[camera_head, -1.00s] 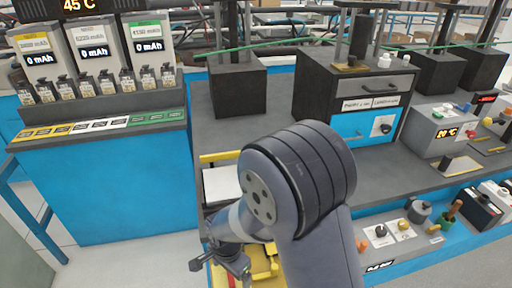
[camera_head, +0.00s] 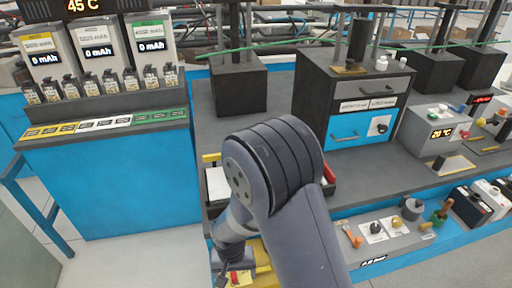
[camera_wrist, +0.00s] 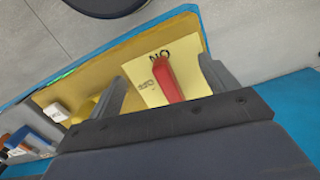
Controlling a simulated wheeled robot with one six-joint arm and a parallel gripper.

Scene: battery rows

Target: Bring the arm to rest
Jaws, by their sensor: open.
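My arm bends in front of the bench in the head view, with my gripper (camera_head: 230,268) low at the bottom, pointing down over a yellow surface (camera_head: 266,272). In the wrist view my gripper (camera_wrist: 162,88) is open, its two dark fingers apart. A red lever-like piece (camera_wrist: 168,80) shows between the fingers in the picture, on a pale yellow label (camera_wrist: 150,93) with dark lettering. I see nothing held. How far the fingertips are from the red piece I cannot tell.
A rack (camera_head: 110,106) with several small batteries stands at the left. A lower shelf (camera_head: 400,235) holds knobs and tools. Pale floor lies at the lower left.

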